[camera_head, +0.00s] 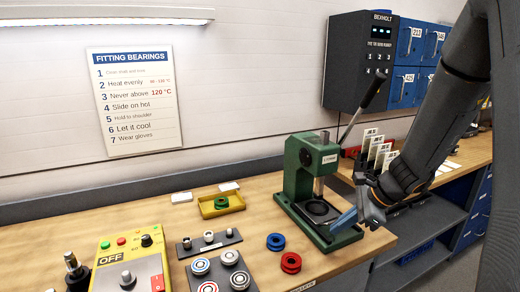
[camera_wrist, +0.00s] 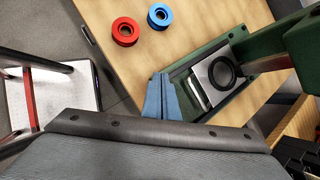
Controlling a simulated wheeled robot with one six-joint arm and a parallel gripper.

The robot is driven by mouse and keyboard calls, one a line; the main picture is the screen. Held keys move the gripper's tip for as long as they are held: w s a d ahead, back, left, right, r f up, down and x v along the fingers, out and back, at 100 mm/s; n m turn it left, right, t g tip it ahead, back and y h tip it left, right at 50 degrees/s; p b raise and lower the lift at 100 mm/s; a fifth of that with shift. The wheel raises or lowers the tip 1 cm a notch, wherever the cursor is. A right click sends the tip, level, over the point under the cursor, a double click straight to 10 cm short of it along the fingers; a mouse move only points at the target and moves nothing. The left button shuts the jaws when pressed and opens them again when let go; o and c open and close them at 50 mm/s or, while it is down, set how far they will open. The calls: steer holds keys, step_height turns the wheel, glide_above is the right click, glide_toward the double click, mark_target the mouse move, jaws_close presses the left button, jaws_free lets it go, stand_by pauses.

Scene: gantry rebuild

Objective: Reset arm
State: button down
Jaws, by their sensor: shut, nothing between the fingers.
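My gripper (camera_head: 345,220) is at the right in the head view, by the front right corner of the green arbor press (camera_head: 298,180). Its blue fingers (camera_wrist: 161,98) show in the wrist view, shut together with nothing between them. The press base and its dark round plate also show in the wrist view (camera_wrist: 222,71). The fingertips look close to the press base; whether they touch it I cannot tell. My arm reaches in from the right.
A red ring (camera_head: 291,262) and a blue ring (camera_head: 276,242) lie on the wooden bench left of the press. A yellow tray (camera_head: 221,206), bearing plates and a yellow control box (camera_head: 131,262) stand further left. Card holders (camera_head: 378,150) and blue lockers (camera_head: 408,85) are at the right.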

steer(key=s+a+f+n+g+h+b, duration=0.1)
steer(key=s+a+n+h, duration=0.1)
steer(key=s+n, duration=0.6)
steer(key=s+a+f+n+g+h+b, duration=0.1)
steer(key=s+a+f+n+h+b, duration=0.1)
steer(key=s+n, duration=0.6)
steer(key=shift+a+n+g+h+b, duration=0.3)
steer(key=shift+a+n+h, duration=0.35)
steer(key=shift+n, duration=1.55)
steer(key=shift+s+d, duration=0.1)
steer(key=shift+d, duration=0.05)
